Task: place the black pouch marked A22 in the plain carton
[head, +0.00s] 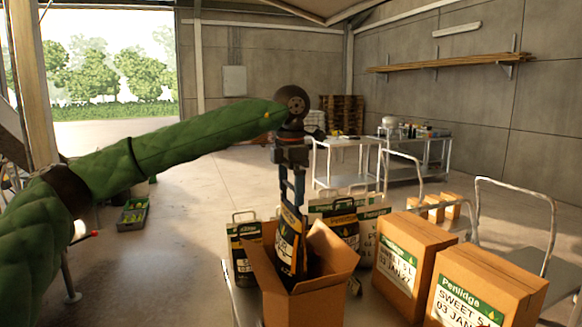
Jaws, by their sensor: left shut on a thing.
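My left gripper (291,187) points down above the open carton and is shut on the top of a black pouch (290,235) with a yellow band and white print. The pouch hangs upright, its lower part inside the mouth of the plain brown carton (305,302). The carton's flaps stand open around it, and its front wall hides the pouch's bottom. I cannot read A22 on the pouch at this size. My right gripper is not in view.
Black and white pouches (244,252) stand behind and left of the carton. Two closed, labelled cartons (408,262) stand to the right. A metal trolley handle (512,184) rises at the right. Metal benches (345,142) are farther back; the floor at left is mostly clear.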

